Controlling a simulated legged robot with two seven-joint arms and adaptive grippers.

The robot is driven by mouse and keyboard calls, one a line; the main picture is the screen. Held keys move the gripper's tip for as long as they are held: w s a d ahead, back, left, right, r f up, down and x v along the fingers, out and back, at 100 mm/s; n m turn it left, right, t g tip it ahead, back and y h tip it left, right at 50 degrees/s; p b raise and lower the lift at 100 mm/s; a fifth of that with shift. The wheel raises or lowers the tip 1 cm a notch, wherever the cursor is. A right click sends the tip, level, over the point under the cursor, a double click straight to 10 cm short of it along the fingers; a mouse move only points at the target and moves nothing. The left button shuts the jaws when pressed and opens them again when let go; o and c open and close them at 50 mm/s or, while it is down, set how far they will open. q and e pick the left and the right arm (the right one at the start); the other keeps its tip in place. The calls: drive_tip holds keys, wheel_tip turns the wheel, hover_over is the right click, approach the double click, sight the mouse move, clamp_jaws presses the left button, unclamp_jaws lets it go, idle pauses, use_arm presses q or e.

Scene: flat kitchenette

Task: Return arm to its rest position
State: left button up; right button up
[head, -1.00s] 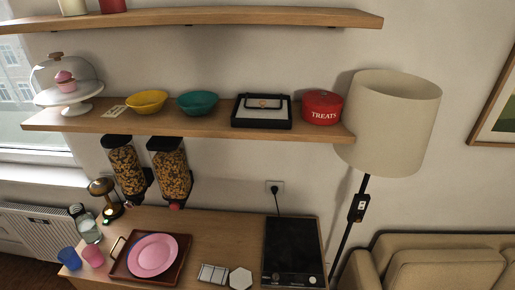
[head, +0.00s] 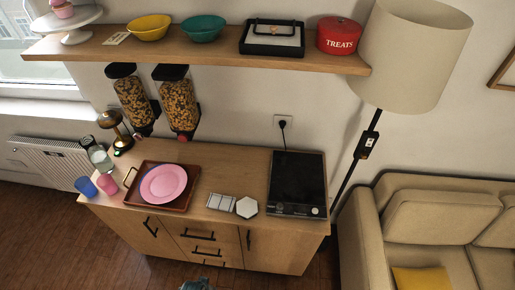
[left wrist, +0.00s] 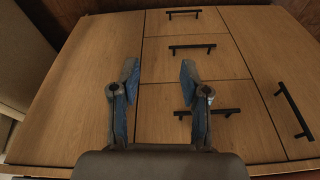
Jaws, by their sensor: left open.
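My left gripper (left wrist: 160,69) shows in the left wrist view with its two blue-grey fingers apart and nothing between them. It is in front of the wooden cabinet (left wrist: 100,70), whose doors and drawers with black handles fill that view. In the head view only a small tip of a gripper (head: 197,285), apparently my left one, shows at the bottom edge, below the cabinet drawers. The rest of that arm is out of the head view. My right gripper is in neither view.
The cabinet top (head: 235,165) bears a tray (head: 137,197) with a pink plate (head: 163,183), cups and a black hob (head: 297,180). A shelf (head: 215,56) hangs above. A floor lamp (head: 415,55) and sofa (head: 435,225) stand at right. Wooden floor (head: 60,230) is clear at left.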

use_arm(q)
drive_tip(key=s+f+g+b, duration=0.1)
drive_tip(key=s+f, duration=0.3)
drive_tip(key=f, duration=0.6)
drive_tip(key=s+f, duration=0.4)
drive_tip(key=f, duration=0.6)
drive_tip(key=s+a+f+b, duration=0.1)
drive_tip(key=s+a+f, duration=0.2)
drive_tip(key=s+f, duration=0.7)
drive_tip(key=s, duration=0.2)
drive_tip(key=shift+s+a+g, duration=0.2)
drive_tip(key=shift+s+g, duration=0.2)
